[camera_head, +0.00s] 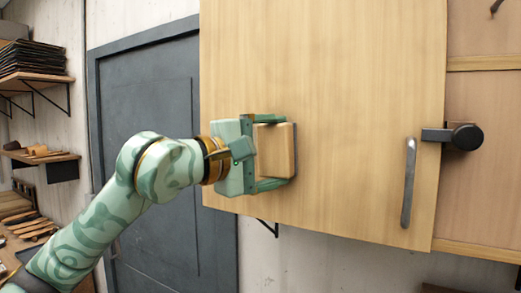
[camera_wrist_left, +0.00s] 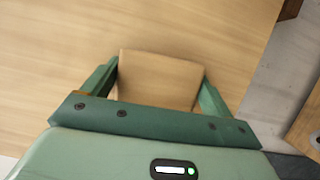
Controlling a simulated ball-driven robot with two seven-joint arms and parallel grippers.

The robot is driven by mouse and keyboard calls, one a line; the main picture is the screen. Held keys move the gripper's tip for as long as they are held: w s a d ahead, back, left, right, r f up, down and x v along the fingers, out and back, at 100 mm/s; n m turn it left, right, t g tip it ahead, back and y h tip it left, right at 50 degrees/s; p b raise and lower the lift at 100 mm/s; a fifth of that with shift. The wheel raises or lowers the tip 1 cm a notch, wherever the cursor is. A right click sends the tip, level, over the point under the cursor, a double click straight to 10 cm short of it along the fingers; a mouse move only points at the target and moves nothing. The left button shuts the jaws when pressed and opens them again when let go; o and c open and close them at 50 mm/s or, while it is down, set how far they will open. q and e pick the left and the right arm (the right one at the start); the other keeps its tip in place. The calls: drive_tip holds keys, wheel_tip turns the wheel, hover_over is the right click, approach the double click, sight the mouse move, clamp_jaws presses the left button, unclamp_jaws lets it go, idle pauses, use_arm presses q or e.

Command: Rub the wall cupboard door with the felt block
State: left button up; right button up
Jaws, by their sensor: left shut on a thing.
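The wall cupboard door (camera_head: 330,60) is a large pale wood panel with a dark bar handle (camera_head: 408,183) near its lower right. My left gripper (camera_head: 277,152) is in front of the door's lower left part, shut on the felt block (camera_head: 273,150). The block has a tan wooden body and a thin dark layer on its door side, which looks to be at or very near the door. In the left wrist view the block (camera_wrist_left: 158,80) sits between the two green fingers, with the door (camera_wrist_left: 60,40) behind it. My right gripper is not in view.
A dark round knob on a bracket (camera_head: 464,137) sticks out right of the door. A grey room door (camera_head: 150,90) is behind my left arm. Shelves with stacked dark sheets (camera_head: 30,58) and wooden pieces are at the far left. The door surface around the block is clear.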

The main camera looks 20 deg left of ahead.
sight(257, 133)
use_arm(q)
drive_tip(key=shift+d, duration=0.75)
drive_tip(key=shift+d+f, duration=0.1)
drive_tip(key=shift+d, duration=0.05)
drive_tip(key=shift+a+b, duration=0.55)
drive_tip(key=shift+a, duration=0.2)
drive_tip(key=shift+w+a, duration=0.15)
drive_tip(key=shift+a, duration=1)
drive_tip(key=shift+a+b, duration=0.4)
drive_tip(key=shift+a, duration=0.15)
drive_tip(key=a+r+p, duration=0.2)
drive_tip(key=a+r, duration=0.1)
drive_tip(key=a, duration=0.3)
drive_tip(key=shift+d+p, duration=0.45)
drive_tip(key=shift+d, duration=3.95)
drive_tip(key=shift+s+d, duration=0.2)
drive_tip(key=shift+d, duration=0.85)
drive_tip(key=shift+b, duration=0.35)
drive_tip(key=shift+w+a+b, duration=0.15)
drive_tip(key=shift+a+b, duration=0.05)
drive_tip(key=shift+a, duration=0.9)
drive_tip(key=shift+w+a+b, duration=0.1)
drive_tip(key=shift+a+b, duration=0.05)
drive_tip(key=shift+a, duration=0.95)
drive_tip(key=a, duration=0.6)
drive_tip(key=shift+w+a, duration=0.15)
